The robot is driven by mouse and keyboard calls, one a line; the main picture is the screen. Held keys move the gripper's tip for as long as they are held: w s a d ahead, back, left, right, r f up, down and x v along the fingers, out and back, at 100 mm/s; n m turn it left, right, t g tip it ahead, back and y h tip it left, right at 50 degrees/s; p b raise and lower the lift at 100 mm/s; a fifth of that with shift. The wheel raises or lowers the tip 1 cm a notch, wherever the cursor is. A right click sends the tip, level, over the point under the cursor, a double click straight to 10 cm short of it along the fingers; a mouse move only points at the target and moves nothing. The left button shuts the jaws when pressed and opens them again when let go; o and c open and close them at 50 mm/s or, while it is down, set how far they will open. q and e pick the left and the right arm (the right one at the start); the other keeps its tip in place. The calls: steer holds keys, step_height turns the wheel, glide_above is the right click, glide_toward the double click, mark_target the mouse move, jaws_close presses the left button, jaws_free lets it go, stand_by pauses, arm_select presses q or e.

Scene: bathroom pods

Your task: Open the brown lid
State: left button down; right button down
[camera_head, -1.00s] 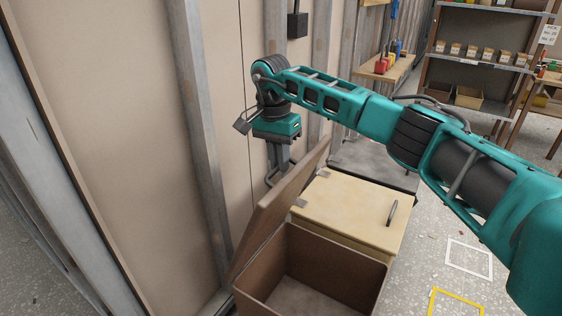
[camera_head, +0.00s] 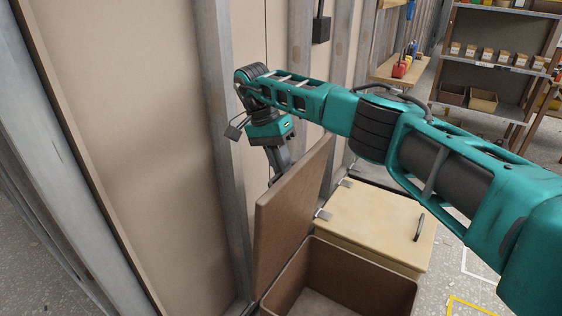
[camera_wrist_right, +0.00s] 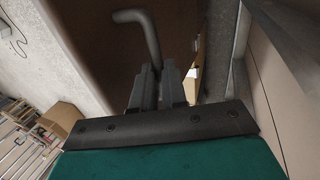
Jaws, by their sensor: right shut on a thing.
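The brown lid (camera_head: 290,215) stands raised, roughly upright, at the wall side of the open brown box (camera_head: 345,268). Its broad inner face shows in the head view. My right gripper (camera_head: 276,170) is behind the lid, between it and the wall; its fingertips are partly hidden by the lid there. In the right wrist view, my right gripper (camera_wrist_right: 157,82) is shut on a dark bent handle (camera_wrist_right: 147,32) on the lid's dark brown outer face (camera_wrist_right: 95,45). My left gripper is not in view.
A beige-lidded box (camera_head: 375,215) with its own handle stands right beside the brown box. A wall with metal studs (camera_head: 222,130) runs close on the left. Shelves (camera_head: 495,75) stand at the far right. Some floor is free at the right.

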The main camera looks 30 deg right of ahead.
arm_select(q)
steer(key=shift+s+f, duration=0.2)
arm_select(e)
steer(key=shift+s+a+f, duration=0.1)
steer(key=shift+s+f, duration=0.05)
steer(key=shift+f, duration=0.4)
steer(key=c, duration=1.6)
jaws_free()
steer(key=shift+c, duration=0.2)
steer(key=o, duration=0.3)
steer(key=shift+o, duration=0.9)
steer(key=shift+r, duration=0.1)
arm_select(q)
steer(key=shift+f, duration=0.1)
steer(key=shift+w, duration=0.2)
arm_select(e)
steer(key=v, duration=0.7)
steer(key=shift+w+r, duration=0.25)
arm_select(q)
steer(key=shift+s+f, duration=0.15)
